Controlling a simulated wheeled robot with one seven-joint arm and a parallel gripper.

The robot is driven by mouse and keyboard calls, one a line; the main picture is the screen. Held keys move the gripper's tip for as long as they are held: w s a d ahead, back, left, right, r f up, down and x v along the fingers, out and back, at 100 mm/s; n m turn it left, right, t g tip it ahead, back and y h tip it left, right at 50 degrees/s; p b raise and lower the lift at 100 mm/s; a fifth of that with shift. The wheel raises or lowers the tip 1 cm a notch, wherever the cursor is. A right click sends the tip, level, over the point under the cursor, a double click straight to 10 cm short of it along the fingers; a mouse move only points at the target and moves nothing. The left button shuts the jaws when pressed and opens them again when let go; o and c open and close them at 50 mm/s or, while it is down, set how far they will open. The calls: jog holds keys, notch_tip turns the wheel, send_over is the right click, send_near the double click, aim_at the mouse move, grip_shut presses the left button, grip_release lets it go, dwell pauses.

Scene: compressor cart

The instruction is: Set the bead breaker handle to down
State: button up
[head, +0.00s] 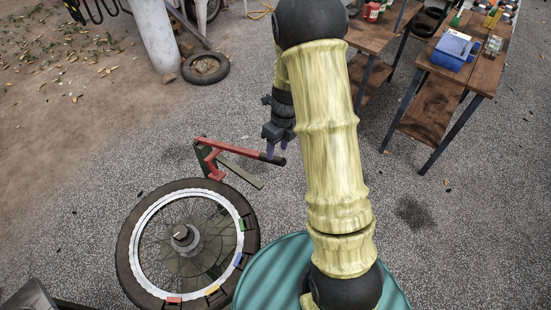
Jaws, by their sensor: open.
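The bead breaker handle (235,147) is a red lever with a dark grip at its right end. It stands out to the right from a red and green bracket (210,162) at the far edge of a spoked wheel with a black tyre (128,250). The lever slopes slightly down toward its grip. My gripper (276,152) is at the dark grip end, with its fingers pointing down. It is open. Whether the fingers touch or straddle the grip cannot be told. My yellow arm hides what lies behind it.
Wooden workbenches (471,78) stand at the upper right, with a blue box (455,50) and small items on top. A loose tyre (205,68) lies by a pale post (157,35) at the upper left. The gravel between the wheel and the benches is mostly clear.

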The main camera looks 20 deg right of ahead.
aim_at(276, 157)
jog(key=f, duration=0.4)
jog(key=a+f+p, duration=0.1)
jog(key=f, duration=0.1)
jog(key=shift+s+f, duration=0.1)
jog(key=shift+s, duration=0.15)
grip_shut()
